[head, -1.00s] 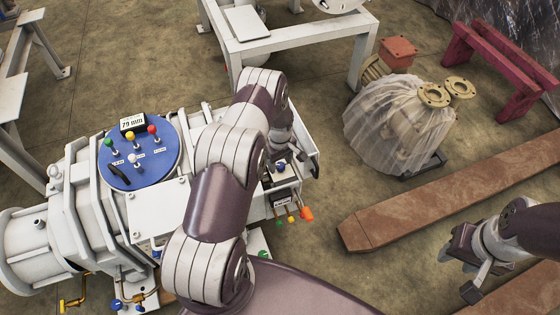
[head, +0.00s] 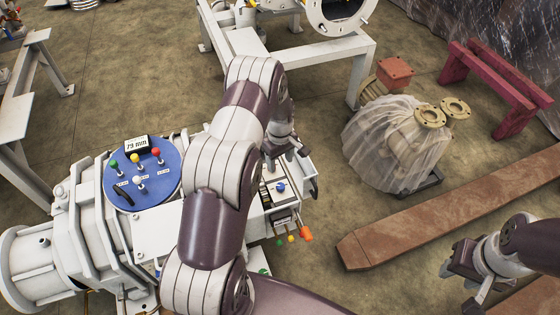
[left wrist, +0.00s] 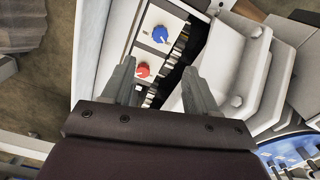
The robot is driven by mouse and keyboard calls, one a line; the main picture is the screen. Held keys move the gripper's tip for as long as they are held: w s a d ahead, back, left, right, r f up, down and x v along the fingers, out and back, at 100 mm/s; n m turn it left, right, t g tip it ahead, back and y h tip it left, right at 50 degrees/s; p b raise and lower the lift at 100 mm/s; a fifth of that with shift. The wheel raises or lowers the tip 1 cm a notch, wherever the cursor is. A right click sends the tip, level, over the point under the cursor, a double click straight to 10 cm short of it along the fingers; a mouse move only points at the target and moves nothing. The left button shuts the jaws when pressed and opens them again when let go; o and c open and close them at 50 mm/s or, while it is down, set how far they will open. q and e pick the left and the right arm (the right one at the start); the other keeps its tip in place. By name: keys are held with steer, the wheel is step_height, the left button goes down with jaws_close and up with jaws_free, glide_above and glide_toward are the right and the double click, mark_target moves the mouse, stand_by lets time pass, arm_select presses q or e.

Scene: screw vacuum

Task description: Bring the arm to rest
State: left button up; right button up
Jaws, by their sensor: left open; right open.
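My left arm (head: 214,165) comes up from the bottom of the head view and bends over the grey-white machine. My left gripper (head: 284,158) hangs beside the machine's right end, partly hidden by the arm. In the left wrist view its two fingers (left wrist: 158,88) stand apart with nothing between them. Beyond the fingers is a panel with a blue knob (left wrist: 160,34) and a red knob (left wrist: 143,70). The blue knob also shows in the head view (head: 281,187). My right gripper (head: 464,284) is open and empty over the floor at the lower right.
The machine's blue round panel (head: 140,176) carries coloured knobs and a display reading 79 mm. A plastic-wrapped object (head: 388,145) with flanges stands right of centre. A rusty beam (head: 440,222) lies on the floor. A white frame (head: 300,55) stands behind. Bare floor separates the machine and the wrapped object.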

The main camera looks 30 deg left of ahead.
stand_by(0.3)
arm_select(q)
steer(key=s+d+r+m, duration=0.65)
steer(key=s+r, duration=0.25)
steer(key=s, duration=0.2)
steer(key=s+d+r+m, duration=0.5)
steer(key=s+r+m, duration=0.2)
steer(key=s+r, duration=0.3)
step_height(320, 180, up, 24)
steer(key=t+p, duration=0.1)
steer(key=p, duration=2.2)
steer(key=shift+w+d, duration=0.35)
steer(key=shift+d, duration=0.1)
